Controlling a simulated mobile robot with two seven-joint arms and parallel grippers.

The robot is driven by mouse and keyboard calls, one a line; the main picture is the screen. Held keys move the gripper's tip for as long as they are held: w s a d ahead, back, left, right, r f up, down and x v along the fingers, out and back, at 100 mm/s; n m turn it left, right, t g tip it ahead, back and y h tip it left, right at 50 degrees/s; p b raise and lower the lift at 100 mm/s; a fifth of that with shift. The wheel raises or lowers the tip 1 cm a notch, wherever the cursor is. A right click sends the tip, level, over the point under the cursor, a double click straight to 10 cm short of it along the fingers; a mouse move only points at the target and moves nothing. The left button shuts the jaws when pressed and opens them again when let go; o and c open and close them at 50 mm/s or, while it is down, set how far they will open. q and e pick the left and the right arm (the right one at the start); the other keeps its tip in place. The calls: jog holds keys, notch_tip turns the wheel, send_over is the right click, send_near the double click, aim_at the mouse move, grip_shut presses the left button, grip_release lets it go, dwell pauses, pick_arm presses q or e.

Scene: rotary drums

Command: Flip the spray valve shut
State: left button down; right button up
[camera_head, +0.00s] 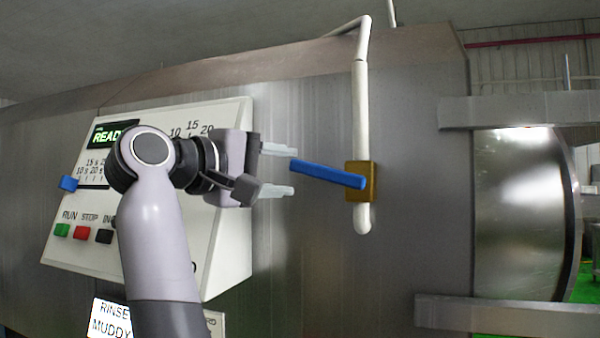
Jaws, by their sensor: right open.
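The spray valve has a brass-coloured body (361,182) on a white vertical pipe (361,110). Its blue lever handle (328,175) points left from the body, nearly level, across the pipe. My right gripper (292,170) is open, with its two pale fingers pointing right toward the lever. The lever's free end appears between or just beyond the fingertips; I cannot tell whether they touch. Nothing is held. My left gripper is not in view.
A white control panel (235,240) stands behind my right arm, with a READY display (108,136), a blue slider knob (68,183), and green (62,230), red (81,232) and black (104,236) buttons. A metal drum opening (520,215) is at the right.

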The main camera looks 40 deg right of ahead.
aim_at(306, 168)
jog(key=shift+s+a+r+m+t+y, duration=0.1)
jog(key=shift+s+r+m+t+y, duration=0.2)
jog(key=shift+r+m+t+y, duration=0.15)
jog(key=d, duration=0.4)
jog(key=d+p, duration=0.1)
jog(key=d, duration=0.2)
jog(key=shift+w+f, duration=0.3)
jog(key=shift+w, duration=0.05)
jog(key=shift+c, duration=0.3)
grip_shut()
